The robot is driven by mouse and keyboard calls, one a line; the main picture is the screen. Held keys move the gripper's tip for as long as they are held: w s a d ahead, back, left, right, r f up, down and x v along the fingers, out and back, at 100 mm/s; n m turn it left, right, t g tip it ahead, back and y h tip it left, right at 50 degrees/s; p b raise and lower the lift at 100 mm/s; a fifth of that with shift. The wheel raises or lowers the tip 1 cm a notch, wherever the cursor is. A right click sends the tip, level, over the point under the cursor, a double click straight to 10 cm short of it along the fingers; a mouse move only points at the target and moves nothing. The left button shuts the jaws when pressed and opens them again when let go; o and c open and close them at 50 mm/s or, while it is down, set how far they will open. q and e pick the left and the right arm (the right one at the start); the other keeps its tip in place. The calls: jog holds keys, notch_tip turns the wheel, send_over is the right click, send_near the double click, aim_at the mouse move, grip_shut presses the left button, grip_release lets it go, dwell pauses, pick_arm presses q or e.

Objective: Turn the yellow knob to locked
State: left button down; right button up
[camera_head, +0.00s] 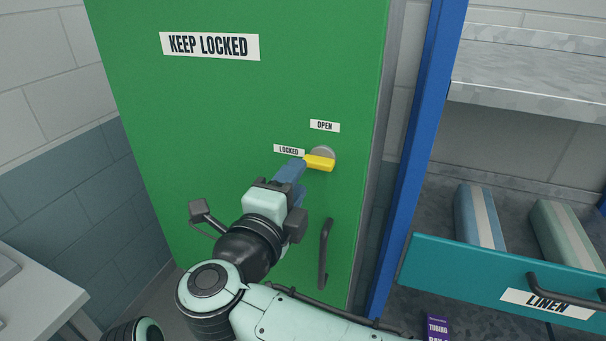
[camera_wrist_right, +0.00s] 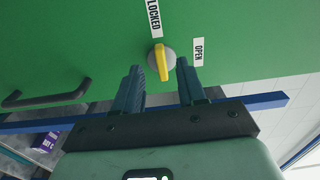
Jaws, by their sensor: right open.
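The yellow knob (camera_head: 320,162) is a bar handle on a round grey disc on the green door (camera_head: 230,100). Its bar lies nearly level, one end pointing left towards the LOCKED label (camera_head: 289,150). The OPEN label (camera_head: 324,126) is above the knob. In the right wrist view the knob (camera_wrist_right: 161,62) points up towards LOCKED (camera_wrist_right: 153,17), with OPEN (camera_wrist_right: 198,52) at its right. My right gripper (camera_head: 297,170) is open just left of the knob, its blue fingers overlapping it in the head view. The wrist view shows the knob beyond and between the fingertips. My left gripper is not in view.
A dark door handle (camera_head: 324,254) is below the knob. A blue post (camera_head: 415,150) stands right of the door. An open teal LINEN drawer (camera_head: 470,262) juts out at the right, with a purple box (camera_head: 437,328) below. A white surface (camera_head: 35,305) is at lower left.

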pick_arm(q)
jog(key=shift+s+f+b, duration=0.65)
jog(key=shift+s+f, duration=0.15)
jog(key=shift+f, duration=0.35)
pick_arm(e)
jog(key=v, duration=0.8)
jog(key=shift+s, duration=0.1)
